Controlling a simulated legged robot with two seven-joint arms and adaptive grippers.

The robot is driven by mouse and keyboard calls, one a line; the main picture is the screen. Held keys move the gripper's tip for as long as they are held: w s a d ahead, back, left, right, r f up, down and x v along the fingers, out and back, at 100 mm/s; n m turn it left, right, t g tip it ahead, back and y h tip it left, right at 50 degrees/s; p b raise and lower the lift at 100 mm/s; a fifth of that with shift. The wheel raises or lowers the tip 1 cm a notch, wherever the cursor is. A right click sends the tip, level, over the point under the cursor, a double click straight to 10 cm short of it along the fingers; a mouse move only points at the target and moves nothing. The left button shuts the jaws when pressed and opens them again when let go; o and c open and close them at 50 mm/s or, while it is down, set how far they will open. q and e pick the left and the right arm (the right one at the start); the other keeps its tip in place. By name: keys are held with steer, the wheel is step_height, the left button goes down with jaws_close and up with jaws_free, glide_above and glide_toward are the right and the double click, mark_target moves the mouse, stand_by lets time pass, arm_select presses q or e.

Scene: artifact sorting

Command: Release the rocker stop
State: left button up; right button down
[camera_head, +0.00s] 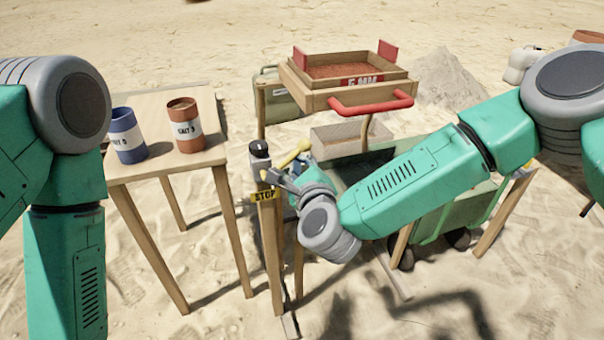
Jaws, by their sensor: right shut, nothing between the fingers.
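The rocker stop (259,149) is a dark knob-topped fitting on a wooden post, with a yellow "STOP" label (264,196) below it. A yellow lever (294,151) slants up to the right beside it. My right gripper (268,175) is shut and empty, its tips close to the fitting just above the label. I cannot tell whether they touch it. My right wrist hides part of the post and the frame behind. The wooden sieve (318,97) with reddish soil, a "5 MM" label and a red handle (371,106) stands above. My left gripper is out of view.
A wooden table (152,95) on the left holds a blue can (128,136) and a brown can (185,125). A green cart (462,207) stands under the sieve, partly behind my right arm. A sand heap (447,78) lies behind.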

steer(key=r+n+p, duration=0.1)
steer(key=a+n, duration=0.1)
steer(key=shift+a+r+n+p, duration=0.15)
steer(key=shift+r+n+p, duration=0.15)
steer(key=shift+r+p, duration=0.1)
steer(key=a+n+p, duration=0.1)
steer(key=n, duration=0.1)
steer(key=s+a+r+n, duration=0.1)
steer(key=a+r+n+t+p, duration=0.1)
steer(key=a+n, duration=0.1)
steer(key=shift+s+r+n+h+p, duration=0.2)
steer(key=shift+n+h+p, duration=0.1)
steer(key=shift+h+p, duration=0.1)
steer(key=shift+a, duration=0.1)
